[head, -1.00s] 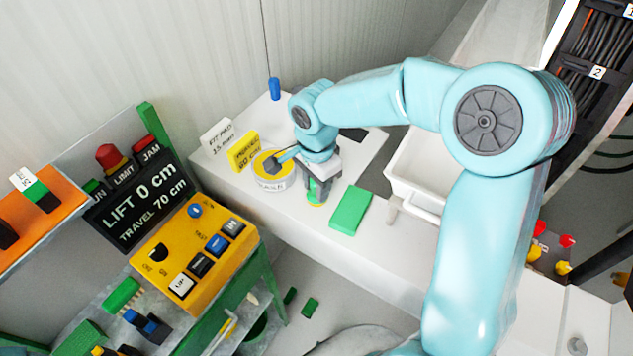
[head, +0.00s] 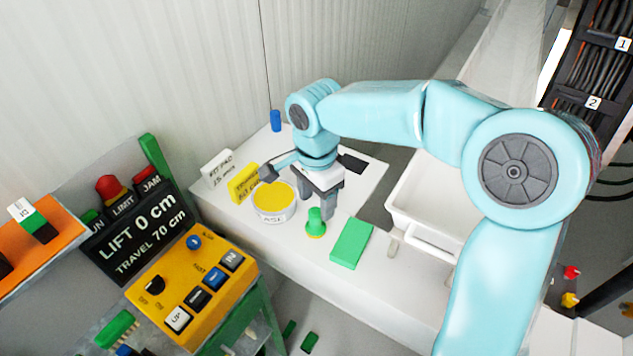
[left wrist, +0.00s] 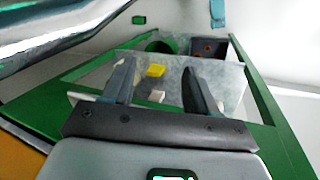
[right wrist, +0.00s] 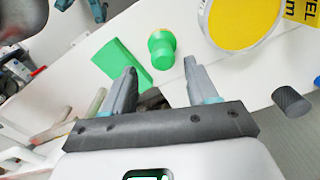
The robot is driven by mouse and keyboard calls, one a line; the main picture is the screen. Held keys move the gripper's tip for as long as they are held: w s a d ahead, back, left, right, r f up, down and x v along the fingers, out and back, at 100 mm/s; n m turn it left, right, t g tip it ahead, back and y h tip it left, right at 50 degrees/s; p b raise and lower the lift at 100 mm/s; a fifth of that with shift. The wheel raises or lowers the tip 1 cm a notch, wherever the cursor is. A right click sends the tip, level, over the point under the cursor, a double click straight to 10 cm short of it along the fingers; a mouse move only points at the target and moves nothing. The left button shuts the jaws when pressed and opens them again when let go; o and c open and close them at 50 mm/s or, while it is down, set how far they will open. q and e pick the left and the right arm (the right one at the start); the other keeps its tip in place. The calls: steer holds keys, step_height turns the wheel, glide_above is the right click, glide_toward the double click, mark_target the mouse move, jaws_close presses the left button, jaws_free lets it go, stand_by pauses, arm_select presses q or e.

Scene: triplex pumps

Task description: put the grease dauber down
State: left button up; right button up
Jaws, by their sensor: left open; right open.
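The grease dauber, a green knob with a yellow lower rim (head: 315,224), stands upright on the white bench between the round grease tin and the green block. It also shows in the right wrist view (right wrist: 162,50), just beyond the fingertips. My right gripper (head: 328,205) is open and empty, behind and above the dauber, apart from it. Its two fingers show in the right wrist view (right wrist: 155,75) with nothing between them. My left gripper (left wrist: 157,75) is open and empty in the left wrist view, over a green-framed cart. It is not seen in the head view.
A round tin with yellow content (head: 274,200) stands left of the dauber, before a yellow card (head: 243,184). A green flat block (head: 352,243) lies to its right. A white bin (head: 430,200) is farther right. A yellow control box (head: 193,270) stands at lower left.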

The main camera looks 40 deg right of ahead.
mark_target(316, 213)
steer(key=r, duration=0.5)
steer(key=shift+w+r, duration=0.2)
steer(key=shift+r, duration=0.05)
steer(key=shift+s+r, duration=0.15)
steer(key=shift+r, duration=0.1)
steer(key=shift+s+a, duration=0.1)
